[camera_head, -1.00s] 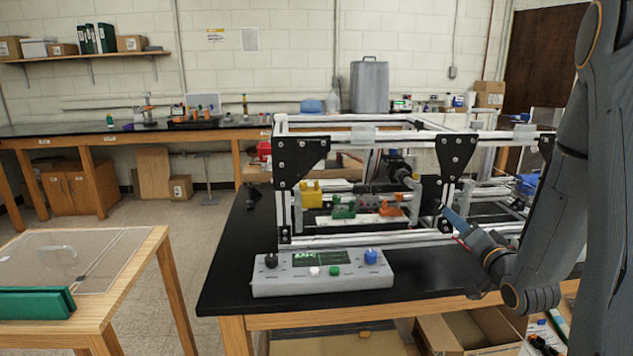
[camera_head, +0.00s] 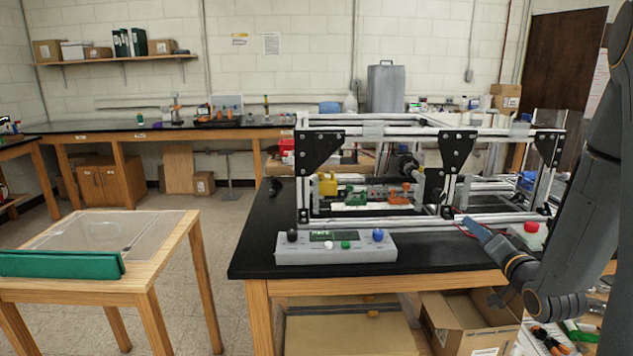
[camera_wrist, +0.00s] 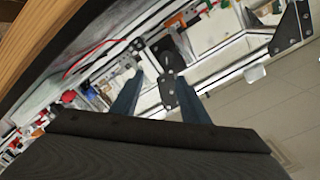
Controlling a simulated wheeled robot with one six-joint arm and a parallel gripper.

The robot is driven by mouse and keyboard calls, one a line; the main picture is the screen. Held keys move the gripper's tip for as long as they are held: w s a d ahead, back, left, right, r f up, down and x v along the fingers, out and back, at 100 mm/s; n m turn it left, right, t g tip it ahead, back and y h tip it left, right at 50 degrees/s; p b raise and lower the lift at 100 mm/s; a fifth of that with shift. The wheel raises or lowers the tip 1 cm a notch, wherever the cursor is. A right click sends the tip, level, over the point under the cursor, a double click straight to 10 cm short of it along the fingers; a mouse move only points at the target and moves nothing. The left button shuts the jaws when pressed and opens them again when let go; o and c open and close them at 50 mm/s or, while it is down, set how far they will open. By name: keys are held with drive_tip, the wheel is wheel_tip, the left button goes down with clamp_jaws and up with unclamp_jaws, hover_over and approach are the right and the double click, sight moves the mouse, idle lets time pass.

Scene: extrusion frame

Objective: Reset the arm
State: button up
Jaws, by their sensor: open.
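My gripper (camera_head: 473,228) is at the right of the head view, in front of the lower right part of the extrusion frame (camera_head: 400,131). In the wrist view its two blue-grey fingers (camera_wrist: 160,95) stand apart with nothing between them. The frame's white bars and black corner plates show beyond the fingers in the wrist view (camera_wrist: 235,65). My arm comes down along the right edge of the head view and hides part of the bench there.
A grey control box (camera_head: 336,249) with knobs and buttons lies on the black bench top (camera_head: 262,240). A red button on a pale box (camera_head: 531,229) is close to my gripper. A wooden table (camera_head: 165,250) with a green binder (camera_head: 62,264) stands left, with open floor between.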

drive_tip(key=s+a+f+n+g+h, duration=0.1)
drive_tip(key=s+a+f+n+g, duration=0.4)
drive_tip(key=a+g, duration=0.4)
drive_tip(key=s+a+f+n+g, duration=0.1)
drive_tip(key=s+a+g, duration=0.2)
drive_tip(key=s+a, duration=0.3)
drive_tip(key=s+a+f+n+g, duration=0.1)
drive_tip(key=s+a+g, duration=0.3)
drive_tip(key=s, duration=1.1)
drive_tip(key=a+n, duration=0.1)
drive_tip(key=a, duration=0.1)
drive_tip(key=shift+a+f+y, duration=0.2)
drive_tip(key=shift+a+y, duration=0.1)
